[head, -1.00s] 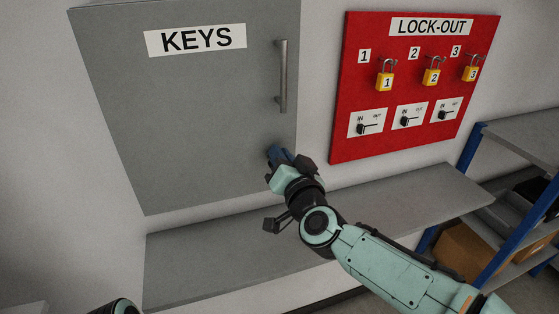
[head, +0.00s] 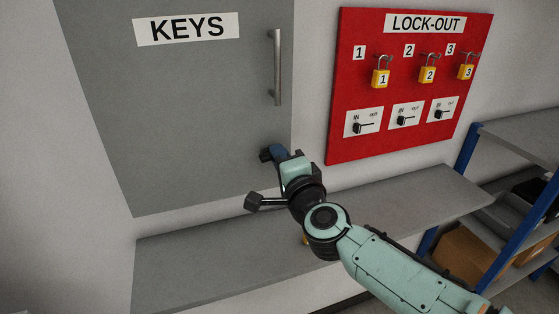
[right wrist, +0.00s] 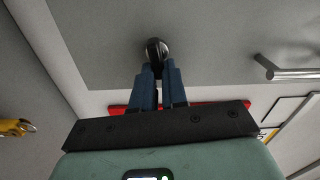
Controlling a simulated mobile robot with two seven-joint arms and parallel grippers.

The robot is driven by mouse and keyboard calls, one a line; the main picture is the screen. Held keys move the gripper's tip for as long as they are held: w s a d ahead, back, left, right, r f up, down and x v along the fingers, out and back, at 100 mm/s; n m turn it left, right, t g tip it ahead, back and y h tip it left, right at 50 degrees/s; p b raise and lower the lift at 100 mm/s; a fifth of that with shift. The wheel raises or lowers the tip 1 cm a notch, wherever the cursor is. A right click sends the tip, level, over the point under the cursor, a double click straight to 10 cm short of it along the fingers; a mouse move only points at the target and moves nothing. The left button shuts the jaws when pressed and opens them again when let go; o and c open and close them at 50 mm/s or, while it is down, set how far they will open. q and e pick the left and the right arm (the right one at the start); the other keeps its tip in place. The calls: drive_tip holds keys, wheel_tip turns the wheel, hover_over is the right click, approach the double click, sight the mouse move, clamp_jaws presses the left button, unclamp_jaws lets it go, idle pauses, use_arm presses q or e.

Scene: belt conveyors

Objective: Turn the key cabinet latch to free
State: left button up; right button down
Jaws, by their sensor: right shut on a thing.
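The grey key cabinet (head: 190,110) hangs on the wall at the left of the head view, its door shut and marked KEYS. Its latch (right wrist: 156,47) is a small dark, rounded knob on the grey door in the right wrist view. In the head view it sits low near the door's right edge, mostly hidden by my fingers. My right gripper (head: 276,153) reaches it from the lower right. Its blue fingers (right wrist: 157,72) are shut on the latch in the right wrist view. How far the latch is turned I cannot tell. My left gripper is out of view.
A vertical bar handle (head: 277,68) stands out from the door above my gripper. A red lock-out board (head: 345,135) with yellow padlocks hangs to the right. A grey ledge (head: 220,255) runs below the cabinet. Blue-framed shelving (head: 468,150) stands at the far right.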

drive_tip(key=shift+f+m, duration=0.1)
drive_tip(key=shift+m, duration=0.6)
drive_tip(key=c, duration=1.2)
unclamp_jaws()
drive_tip(key=shift+o, duration=0.2)
drive_tip(key=shift+b, duration=0.3)
drive_tip(key=v, duration=1.3)
drive_tip(key=shift+s+b, duration=0.2)
drive_tip(key=shift+b, duration=0.2)
drive_tip(key=shift+d, duration=0.1)
